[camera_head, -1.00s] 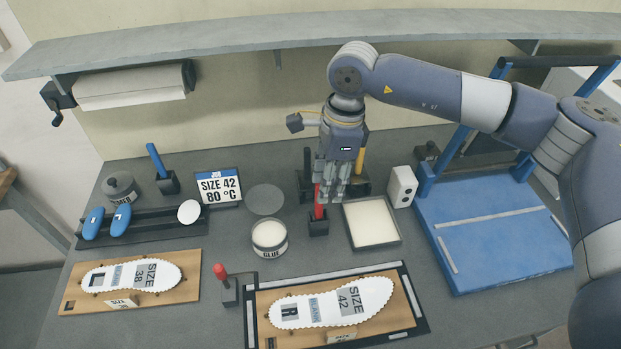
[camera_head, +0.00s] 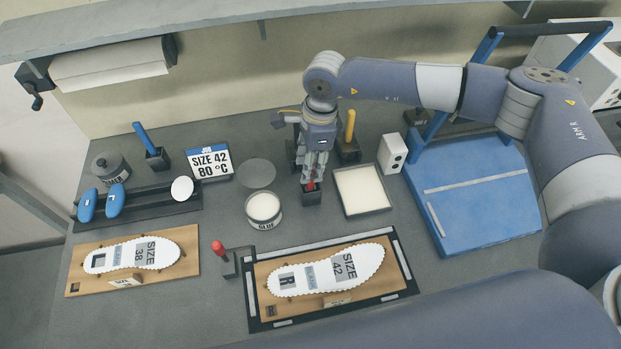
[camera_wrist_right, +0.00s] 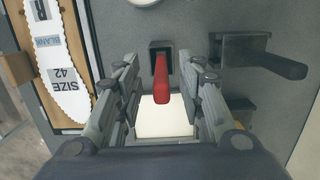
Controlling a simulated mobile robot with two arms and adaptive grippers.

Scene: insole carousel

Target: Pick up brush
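A red-handled tool, which looks like the brush (camera_wrist_right: 162,80), stands upright in a small black holder (camera_head: 311,197). In the head view only a little of its red handle (camera_head: 310,186) shows below my right gripper (camera_head: 314,172). In the right wrist view the fingers of my right gripper (camera_wrist_right: 160,92) are spread, with the red handle between them and a clear gap on each side. The bristles are hidden in the holder. My left gripper is not in view.
A yellow handle (camera_head: 349,126) stands in a holder close behind right, and a white box (camera_head: 392,153) and a pale tray (camera_head: 362,190) are to the right. A glue jar (camera_head: 264,209) is at left. Insole boards (camera_head: 180,262) lie in front.

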